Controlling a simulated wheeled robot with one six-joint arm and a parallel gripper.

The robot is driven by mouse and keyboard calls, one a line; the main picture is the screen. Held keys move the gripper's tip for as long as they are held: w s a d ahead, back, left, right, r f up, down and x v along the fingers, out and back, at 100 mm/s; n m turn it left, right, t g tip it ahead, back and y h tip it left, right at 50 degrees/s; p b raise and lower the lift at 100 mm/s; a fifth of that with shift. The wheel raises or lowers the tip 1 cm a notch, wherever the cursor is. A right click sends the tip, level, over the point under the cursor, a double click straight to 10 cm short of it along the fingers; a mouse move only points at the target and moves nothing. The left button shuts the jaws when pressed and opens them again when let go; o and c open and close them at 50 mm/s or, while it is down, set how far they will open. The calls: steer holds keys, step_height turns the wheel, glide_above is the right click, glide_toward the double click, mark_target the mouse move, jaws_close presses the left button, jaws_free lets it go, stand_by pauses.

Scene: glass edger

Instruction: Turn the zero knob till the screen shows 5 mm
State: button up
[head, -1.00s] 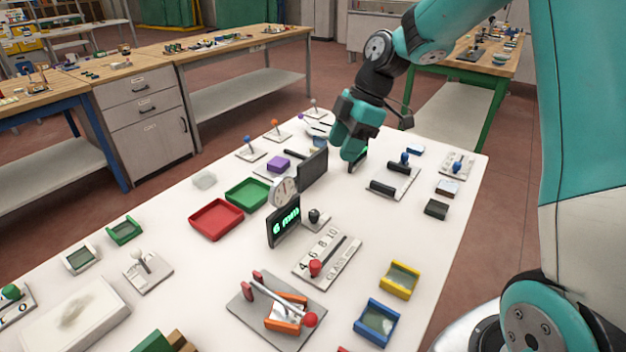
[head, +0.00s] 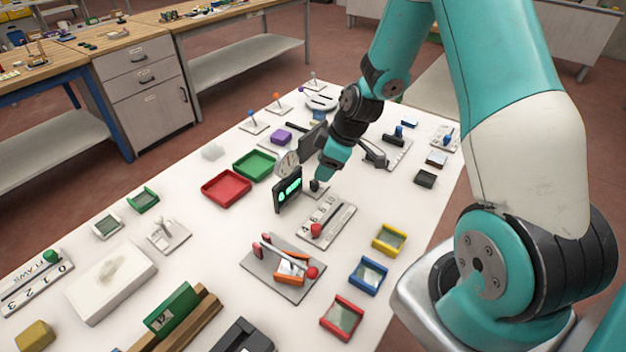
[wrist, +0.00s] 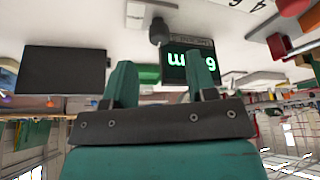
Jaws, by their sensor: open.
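The screen (head: 288,190) is a small black panel with green digits. It seems to read 6 mm; it appears upside down in the wrist view (wrist: 178,72), partly behind a finger. The black knob (head: 315,186) stands on a pale plate just right of the screen; I take it for the zero knob, as no label is legible. In the wrist view the knob (wrist: 158,33) lies beyond the fingertips, roughly centred between them. My gripper (head: 319,178) is open and empty, close to the knob; whether it touches cannot be told. The wrist view shows both fingers (wrist: 161,82) apart.
A dial gauge (head: 287,163) and a larger dark panel (head: 311,143) stand close behind the screen. A slider plate with a red knob (head: 316,230) is in front. Red (head: 226,187) and green (head: 255,165) trays lie left. A lever fixture (head: 262,270) stands nearer.

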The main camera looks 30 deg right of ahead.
mark_target(315, 182)
steer(key=x, duration=0.6)
steer(key=shift+a+f+p, duration=0.1)
steer(key=shift+a+p, duration=0.05)
steer(key=shift+p, duration=0.2)
steer(key=shift+c, duration=0.5)
